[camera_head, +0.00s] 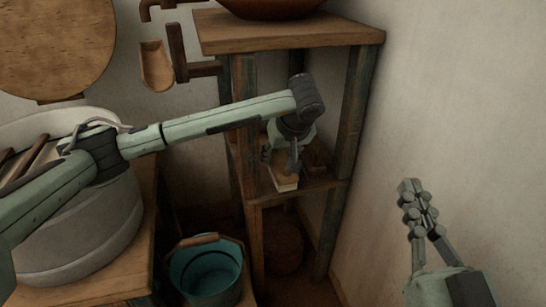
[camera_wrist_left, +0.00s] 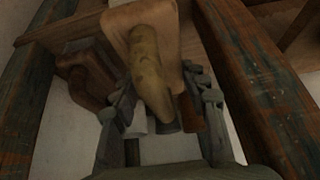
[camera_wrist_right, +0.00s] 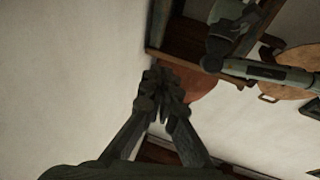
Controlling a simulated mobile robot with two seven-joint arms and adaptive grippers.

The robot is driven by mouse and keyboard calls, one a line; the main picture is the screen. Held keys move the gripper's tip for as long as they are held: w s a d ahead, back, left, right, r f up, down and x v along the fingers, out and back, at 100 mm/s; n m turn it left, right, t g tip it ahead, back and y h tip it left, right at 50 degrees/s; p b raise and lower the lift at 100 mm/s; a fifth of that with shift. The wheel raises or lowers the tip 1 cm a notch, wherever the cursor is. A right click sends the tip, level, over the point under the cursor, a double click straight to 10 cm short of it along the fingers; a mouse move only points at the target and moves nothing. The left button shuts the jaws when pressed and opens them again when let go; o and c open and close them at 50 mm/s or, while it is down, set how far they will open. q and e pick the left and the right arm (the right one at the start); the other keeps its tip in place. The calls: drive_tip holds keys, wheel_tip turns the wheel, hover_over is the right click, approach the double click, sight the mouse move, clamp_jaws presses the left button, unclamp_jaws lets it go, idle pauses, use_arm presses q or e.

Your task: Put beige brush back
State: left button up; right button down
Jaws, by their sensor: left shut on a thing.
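The beige brush (camera_head: 285,183) is at the shelf of the wooden stand, under my left gripper (camera_head: 281,158). In the left wrist view the brush (camera_wrist_left: 150,62) shows as a pale block with a rounded, darker grip between the fingers of my left gripper (camera_wrist_left: 165,100). The left gripper is shut on it. I cannot tell whether the brush touches the shelf. My right gripper (camera_head: 420,205) is empty and raised beside the right wall. Its fingertips meet in the right wrist view (camera_wrist_right: 165,92).
The wooden stand (camera_head: 290,33) has posts on both sides of the left gripper and a top board above. A brown object (camera_head: 317,155) lies on its shelf (camera_head: 315,185). A teal bucket (camera_head: 207,270) stands lower left, and a large pale vessel (camera_head: 85,235) is further left.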

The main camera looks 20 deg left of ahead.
sight(273, 156)
use_arm(q)
drive_tip(key=w+a, duration=0.1)
drive_tip(key=w, duration=0.1)
drive_tip(key=w+a, duration=0.1)
drive_tip(key=w, duration=0.1)
drive_tip(key=shift+a, duration=0.4)
wheel_tip(273, 156, down, 4)
drive_tip(key=shift+r+b, duration=0.2)
drive_tip(key=shift+b, duration=0.1)
drive_tip(key=o, duration=0.9)
drive_tip(key=shift+o, duration=0.2)
use_arm(e)
drive_tip(key=shift+s+r+t+y, duration=0.2)
drive_tip(key=shift+r+t, duration=0.1)
drive_tip(key=shift+r, duration=0.3)
drive_tip(key=shift+s+r+t+y, duration=0.1)
drive_tip(key=shift+s+r+t, duration=0.15)
drive_tip(key=shift+r, duration=0.3)
